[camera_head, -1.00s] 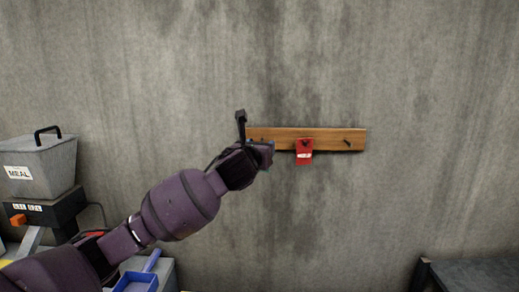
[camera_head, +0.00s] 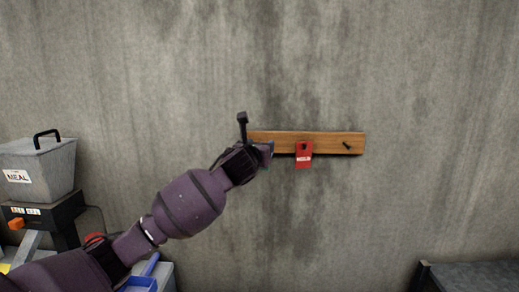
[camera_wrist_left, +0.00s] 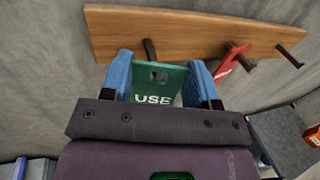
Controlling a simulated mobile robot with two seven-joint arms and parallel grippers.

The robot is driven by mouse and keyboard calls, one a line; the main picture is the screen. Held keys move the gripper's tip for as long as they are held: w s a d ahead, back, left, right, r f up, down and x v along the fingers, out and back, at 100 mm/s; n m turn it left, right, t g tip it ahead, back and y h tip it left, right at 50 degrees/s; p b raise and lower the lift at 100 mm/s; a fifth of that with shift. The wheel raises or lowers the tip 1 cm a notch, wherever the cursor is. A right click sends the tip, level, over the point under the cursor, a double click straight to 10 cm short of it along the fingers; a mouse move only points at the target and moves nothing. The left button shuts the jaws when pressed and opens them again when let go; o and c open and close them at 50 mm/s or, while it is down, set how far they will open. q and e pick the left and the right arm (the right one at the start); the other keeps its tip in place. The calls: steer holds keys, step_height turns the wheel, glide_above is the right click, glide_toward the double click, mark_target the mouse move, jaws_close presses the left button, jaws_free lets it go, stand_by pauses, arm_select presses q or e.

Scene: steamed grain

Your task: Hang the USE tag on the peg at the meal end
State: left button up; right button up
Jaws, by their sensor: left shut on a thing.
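My left gripper (camera_wrist_left: 163,84) is shut on the green USE tag (camera_wrist_left: 172,97), held upright between its blue fingers, lettering facing the wrist camera. The tag has a hole near its top. The wooden peg board (camera_head: 330,142) is on the wall just beyond. Its left-hand peg (camera_wrist_left: 150,50), at the end toward the meal bin, shows right above the tag's top edge; I cannot tell whether they touch. In the head view my left gripper (camera_head: 265,152) covers that end of the board and hides the tag. My right gripper is not in view.
A red tag (camera_head: 304,155) hangs on the middle peg, close to the right of my left gripper. The right-hand peg (camera_head: 347,146) is bare. The grey MEAL bin (camera_head: 45,168) stands on a dark unit at left. A dark surface (camera_head: 470,276) is at lower right.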

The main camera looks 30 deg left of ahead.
arm_select(q)
steer(key=shift+w+a+f, duration=0.1)
steer(key=shift+w+a, duration=0.35)
steer(key=shift+w, duration=0.3)
steer(key=shift+w+a, duration=0.45)
steer(key=shift+w, duration=0.25)
steer(key=o, duration=1)
steer(key=b+v, duration=0.2)
steer(key=v, duration=0.8)
steer(key=shift+s+d, duration=0.15)
steer(key=shift+s, duration=0.2)
